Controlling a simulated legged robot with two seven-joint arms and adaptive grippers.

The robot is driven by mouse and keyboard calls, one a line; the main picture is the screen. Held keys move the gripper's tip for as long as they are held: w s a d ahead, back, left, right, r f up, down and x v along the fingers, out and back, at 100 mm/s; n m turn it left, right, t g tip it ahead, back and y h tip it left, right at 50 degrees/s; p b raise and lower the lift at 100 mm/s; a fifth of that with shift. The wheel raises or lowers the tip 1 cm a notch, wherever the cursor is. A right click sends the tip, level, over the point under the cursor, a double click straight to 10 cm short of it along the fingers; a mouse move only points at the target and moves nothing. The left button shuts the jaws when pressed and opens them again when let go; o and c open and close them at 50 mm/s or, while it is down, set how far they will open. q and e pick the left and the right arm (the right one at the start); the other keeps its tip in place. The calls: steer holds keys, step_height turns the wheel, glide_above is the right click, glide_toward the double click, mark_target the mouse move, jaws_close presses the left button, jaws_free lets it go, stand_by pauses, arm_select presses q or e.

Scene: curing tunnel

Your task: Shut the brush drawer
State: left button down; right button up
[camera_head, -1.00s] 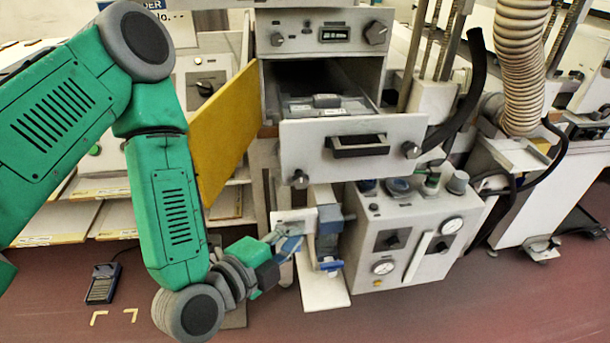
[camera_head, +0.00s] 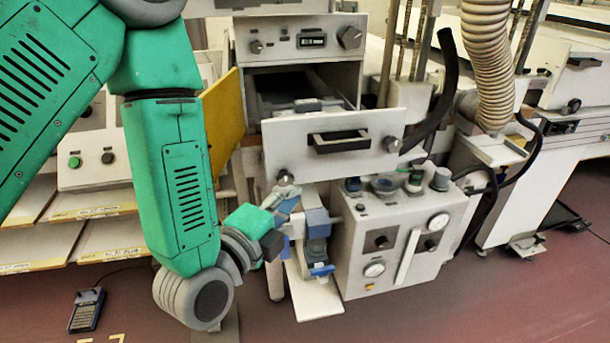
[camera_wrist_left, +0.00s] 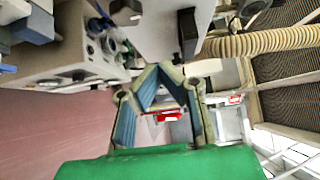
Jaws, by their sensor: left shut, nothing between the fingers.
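The brush drawer (camera_head: 345,162) stands pulled out of the white cabinet. In the left wrist view my shut blue-padded fingers (camera_wrist_left: 160,76) are below the pale drawer front (camera_wrist_left: 160,28). My right gripper is not in view.
A control box with gauges (camera_head: 400,240) stands below the drawer at right. A blue clamp-like fixture (camera_head: 318,240) is below the drawer's left part. A yellow panel (camera_head: 223,115) is left of the cabinet, partly behind my arm. A black hose (camera_head: 440,95) hangs right of the drawer.

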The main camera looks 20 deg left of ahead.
mark_target(312, 159)
arm_select(q)
steer(key=w, duration=0.8)
steer(key=shift+w+a+b, duration=0.25)
steer(key=shift+w+b, duration=0.15)
steer(key=shift+w+a, duration=0.35)
steer(key=shift+w, duration=0.05)
steer(key=shift+w+d, duration=0.1)
steer(key=shift+d, duration=0.25)
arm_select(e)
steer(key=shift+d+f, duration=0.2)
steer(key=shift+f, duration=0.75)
